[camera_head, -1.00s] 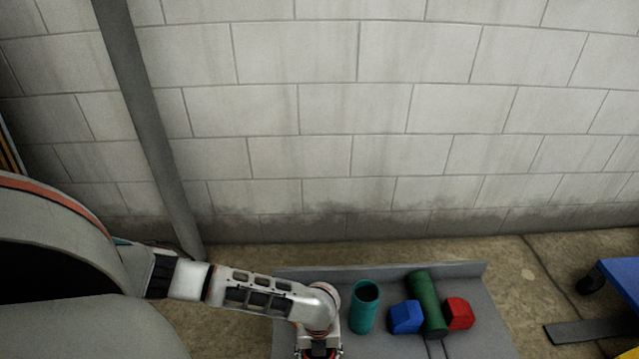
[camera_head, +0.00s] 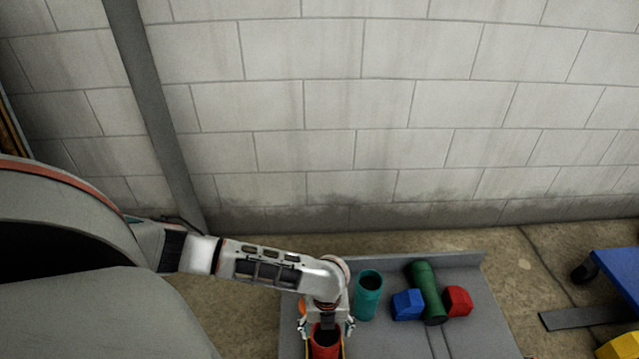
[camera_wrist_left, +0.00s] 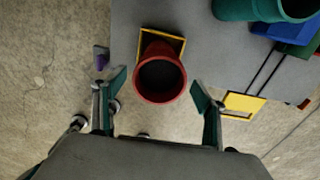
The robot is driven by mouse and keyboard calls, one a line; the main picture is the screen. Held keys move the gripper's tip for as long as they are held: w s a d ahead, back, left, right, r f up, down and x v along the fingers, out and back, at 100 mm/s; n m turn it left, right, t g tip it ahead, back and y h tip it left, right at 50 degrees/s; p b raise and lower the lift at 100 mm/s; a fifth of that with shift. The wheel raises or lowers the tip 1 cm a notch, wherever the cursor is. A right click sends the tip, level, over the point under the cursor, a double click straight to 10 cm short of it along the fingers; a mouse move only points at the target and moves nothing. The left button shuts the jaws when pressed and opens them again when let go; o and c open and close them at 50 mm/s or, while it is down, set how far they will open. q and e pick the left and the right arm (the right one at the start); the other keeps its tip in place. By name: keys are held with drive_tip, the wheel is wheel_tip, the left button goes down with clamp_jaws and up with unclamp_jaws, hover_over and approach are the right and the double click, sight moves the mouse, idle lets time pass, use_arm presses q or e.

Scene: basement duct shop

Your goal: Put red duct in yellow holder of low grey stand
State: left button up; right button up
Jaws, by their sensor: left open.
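The red duct (camera_wrist_left: 160,80) is an open-ended round tube. In the left wrist view it stands in a yellow square holder (camera_wrist_left: 178,42) on the low grey stand (camera_wrist_left: 215,52). My left gripper (camera_wrist_left: 158,88) is open, with one finger on each side of the duct and gaps between. In the head view my left gripper (camera_head: 326,328) is over the stand's left part (camera_head: 400,342), with the red duct (camera_head: 325,345) showing below it. The duct's lower end is hidden. My right gripper is not in view.
A teal tube (camera_head: 368,297), a blue block (camera_head: 407,304), a green tube (camera_head: 425,290) and a red block (camera_head: 458,301) are on the stand, right of the gripper. Another yellow frame (camera_wrist_left: 243,105) looks empty. A blue cart (camera_head: 617,268) stands at far right.

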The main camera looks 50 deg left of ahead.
use_arm(q)
wheel_tip(320, 180, up, 5)
drive_tip(key=shift+w+r+p, duration=0.1)
drive_tip(key=shift+p, duration=0.65)
drive_tip(key=shift+s+r, duration=0.2)
drive_tip(key=shift+r, duration=0.1)
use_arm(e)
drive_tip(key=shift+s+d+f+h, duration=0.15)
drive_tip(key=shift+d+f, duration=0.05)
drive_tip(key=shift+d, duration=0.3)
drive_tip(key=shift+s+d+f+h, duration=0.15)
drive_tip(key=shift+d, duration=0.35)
